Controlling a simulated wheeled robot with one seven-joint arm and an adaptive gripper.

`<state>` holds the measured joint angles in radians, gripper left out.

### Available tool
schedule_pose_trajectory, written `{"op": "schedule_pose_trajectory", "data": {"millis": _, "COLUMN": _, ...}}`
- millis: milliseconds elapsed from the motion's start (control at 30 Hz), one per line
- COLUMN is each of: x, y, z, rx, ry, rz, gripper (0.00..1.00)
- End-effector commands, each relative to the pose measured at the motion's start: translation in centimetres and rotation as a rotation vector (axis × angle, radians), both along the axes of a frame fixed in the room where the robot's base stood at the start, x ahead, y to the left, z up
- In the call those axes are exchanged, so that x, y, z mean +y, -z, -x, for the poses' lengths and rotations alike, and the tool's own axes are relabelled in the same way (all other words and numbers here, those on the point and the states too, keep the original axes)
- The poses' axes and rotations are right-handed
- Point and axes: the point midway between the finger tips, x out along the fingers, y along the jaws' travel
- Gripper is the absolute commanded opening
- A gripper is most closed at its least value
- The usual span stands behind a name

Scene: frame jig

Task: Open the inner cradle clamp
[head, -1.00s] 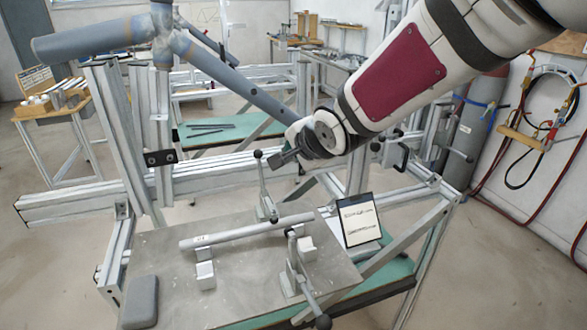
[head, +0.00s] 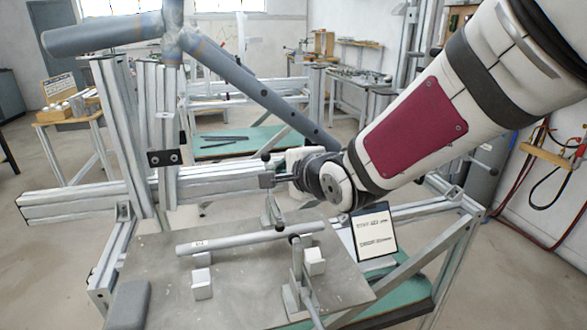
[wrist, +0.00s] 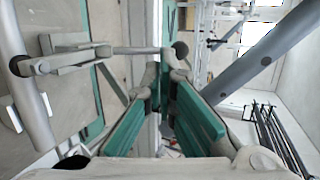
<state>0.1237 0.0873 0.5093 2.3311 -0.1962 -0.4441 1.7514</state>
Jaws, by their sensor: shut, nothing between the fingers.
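A grey tube (head: 225,240) lies across white cradle blocks on the metal plate (head: 235,290). A toggle clamp (head: 273,210) stands at the tube's far side; its handle rises to a dark knob. In the wrist view this clamp (wrist: 70,60) reaches over the tube (wrist: 28,90) with its black tip at the tube. Its handle runs to a knob (wrist: 181,49) by my fingertips; contact is unclear. A second clamp (head: 297,275) stands at the tube's near side.
A horizontal aluminium beam (head: 100,200) and uprights stand behind the plate. A blue-grey tubular frame (head: 245,80) slants down close to my wrist. A sign (head: 373,232) stands right of the plate, and a grey pad (head: 128,305) lies at its front left.

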Motion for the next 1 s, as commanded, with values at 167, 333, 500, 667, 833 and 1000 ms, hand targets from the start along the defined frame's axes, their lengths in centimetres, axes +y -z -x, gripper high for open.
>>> {"op": "schedule_pose_trajectory", "data": {"millis": 167, "x": 1.4, "y": 1.3, "z": -2.3, "rx": 0.002, "ry": -0.003, "rz": 0.0, "gripper": 0.0}}
{"op": "schedule_pose_trajectory", "data": {"millis": 333, "x": 1.9, "y": 1.7, "z": -3.5, "rx": 0.0, "ry": -0.001, "rz": 0.0, "gripper": 0.0}}
{"op": "schedule_pose_trajectory", "data": {"millis": 500, "x": 2.1, "y": 1.7, "z": -3.7, "rx": -0.001, "ry": -0.001, "rz": 0.002, "gripper": 0.0}}
{"op": "schedule_pose_trajectory", "data": {"millis": 667, "x": 2.0, "y": 1.7, "z": -3.7, "rx": 0.0, "ry": 0.0, "rz": 0.001, "gripper": 0.0}}
{"op": "schedule_pose_trajectory", "data": {"millis": 833, "x": 2.0, "y": 1.7, "z": -3.7, "rx": 0.004, "ry": 0.0, "rz": 0.002, "gripper": 0.0}}
{"op": "schedule_pose_trajectory", "data": {"millis": 1000, "x": 2.1, "y": 1.5, "z": -3.9, "rx": 0.031, "ry": 0.0, "rz": 0.009, "gripper": 0.0}}
